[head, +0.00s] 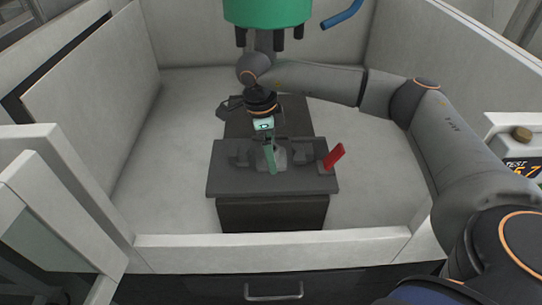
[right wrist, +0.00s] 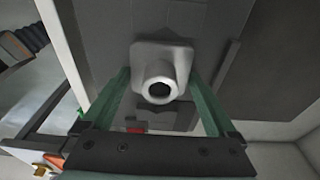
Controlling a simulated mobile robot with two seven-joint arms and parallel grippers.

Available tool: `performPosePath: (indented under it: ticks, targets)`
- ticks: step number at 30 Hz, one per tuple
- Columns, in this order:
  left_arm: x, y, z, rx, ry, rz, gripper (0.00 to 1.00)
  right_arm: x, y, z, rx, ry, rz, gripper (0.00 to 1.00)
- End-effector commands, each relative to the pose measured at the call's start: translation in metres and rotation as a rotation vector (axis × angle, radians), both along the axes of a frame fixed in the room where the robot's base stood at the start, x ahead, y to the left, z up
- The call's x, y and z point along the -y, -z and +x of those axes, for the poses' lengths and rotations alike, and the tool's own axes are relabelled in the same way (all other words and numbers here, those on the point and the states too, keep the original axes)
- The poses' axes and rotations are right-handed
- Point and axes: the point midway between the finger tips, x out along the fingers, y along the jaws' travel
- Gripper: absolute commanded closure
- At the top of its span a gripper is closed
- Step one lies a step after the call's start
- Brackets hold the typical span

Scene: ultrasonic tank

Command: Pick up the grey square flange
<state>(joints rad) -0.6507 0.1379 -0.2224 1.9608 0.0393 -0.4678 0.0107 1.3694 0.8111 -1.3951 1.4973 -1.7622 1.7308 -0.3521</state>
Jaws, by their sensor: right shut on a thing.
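The grey square flange (right wrist: 180,54) has a square plate with rounded corners and a round hollow neck facing the right wrist camera. My right gripper (right wrist: 159,76) has its two green fingers on either side of the flange, shut on its plate edges. In the head view my right gripper (head: 270,166) points down over the dark block, and a green finger partly hides the flange (head: 281,158). Whether the flange touches the surface under it is hard to tell. My left gripper is not in view.
A dark grey slab (head: 222,184) on a dark block (head: 272,212) stands inside a pale walled tank (head: 160,208). Dark fixtures flank the flange, and a red piece (head: 334,156) stands up at the right. A green cylinder (head: 267,12) hangs above the back. Tank floor is clear at left.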

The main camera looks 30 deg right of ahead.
Motion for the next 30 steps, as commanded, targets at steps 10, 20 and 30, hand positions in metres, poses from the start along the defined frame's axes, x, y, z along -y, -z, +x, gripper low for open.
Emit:
performPosePath:
  ticks: [10,20,30]
  targets:
    - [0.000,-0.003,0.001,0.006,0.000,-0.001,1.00,0.000,-0.001,0.000,0.001,0.000,0.000,0.79]
    - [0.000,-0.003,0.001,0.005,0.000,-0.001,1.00,0.000,-0.005,0.001,0.003,0.000,0.001,0.79]
    - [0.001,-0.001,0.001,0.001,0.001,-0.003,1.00,-0.008,-0.052,-0.014,0.006,-0.006,0.002,0.79]
